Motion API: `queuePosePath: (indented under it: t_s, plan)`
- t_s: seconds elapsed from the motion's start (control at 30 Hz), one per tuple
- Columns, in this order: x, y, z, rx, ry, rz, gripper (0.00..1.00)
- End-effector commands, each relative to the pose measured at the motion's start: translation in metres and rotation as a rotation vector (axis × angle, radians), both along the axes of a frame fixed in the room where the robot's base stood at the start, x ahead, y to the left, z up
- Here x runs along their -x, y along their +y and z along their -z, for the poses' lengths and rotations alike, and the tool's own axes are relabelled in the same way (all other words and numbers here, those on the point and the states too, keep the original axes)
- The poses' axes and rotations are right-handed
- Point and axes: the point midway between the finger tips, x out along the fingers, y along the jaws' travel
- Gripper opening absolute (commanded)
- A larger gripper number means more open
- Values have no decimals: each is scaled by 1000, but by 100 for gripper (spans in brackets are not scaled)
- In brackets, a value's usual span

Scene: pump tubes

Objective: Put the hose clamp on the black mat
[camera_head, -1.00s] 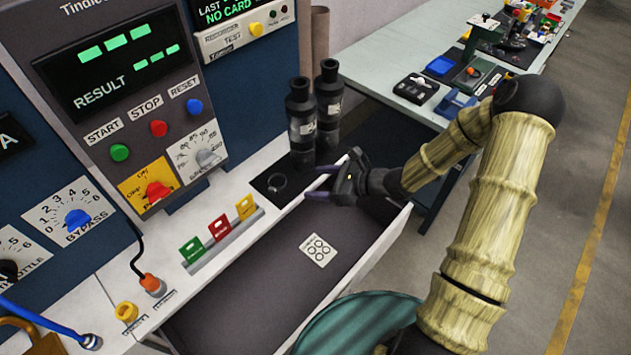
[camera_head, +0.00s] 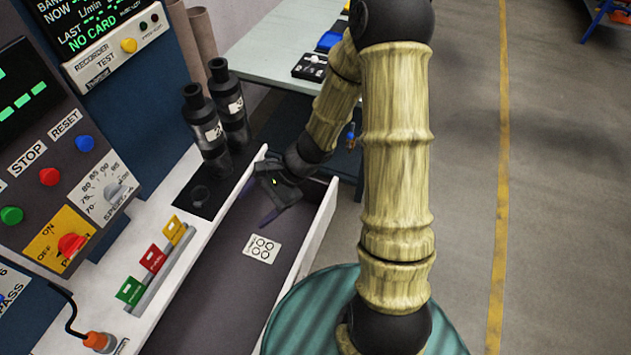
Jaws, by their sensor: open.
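The black mat (camera_head: 184,206) lies on the white bench top, at the back by the two dark pump tubes. A small dark ring (camera_head: 201,196), apparently the hose clamp, sits on the mat; its fine shape is too dark to make out. My gripper (camera_head: 254,205) is open, with nothing visible between its fingers. It is to the right of the mat, over the back of the open drawer (camera_head: 215,290), apart from the ring.
Two dark pump tubes (camera_head: 203,130) (camera_head: 230,105) stand upright behind the mat. Green, red and yellow cards (camera_head: 152,258) stand in a rack along the bench. The drawer's raised white wall (camera_head: 318,228) is on the right.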

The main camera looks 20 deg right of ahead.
Motion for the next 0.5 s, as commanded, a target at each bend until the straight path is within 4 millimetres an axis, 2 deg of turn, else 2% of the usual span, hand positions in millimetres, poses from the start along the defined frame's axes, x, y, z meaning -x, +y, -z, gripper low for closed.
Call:
queuePosePath:
  t_s: [0.1,0.2,0.5]
  plan:
    - [23,-22,-13,170,-121,-212,68]
    - [38,-43,-25,306,-220,-376,68]
    - [60,-104,-77,676,-534,-827,68]
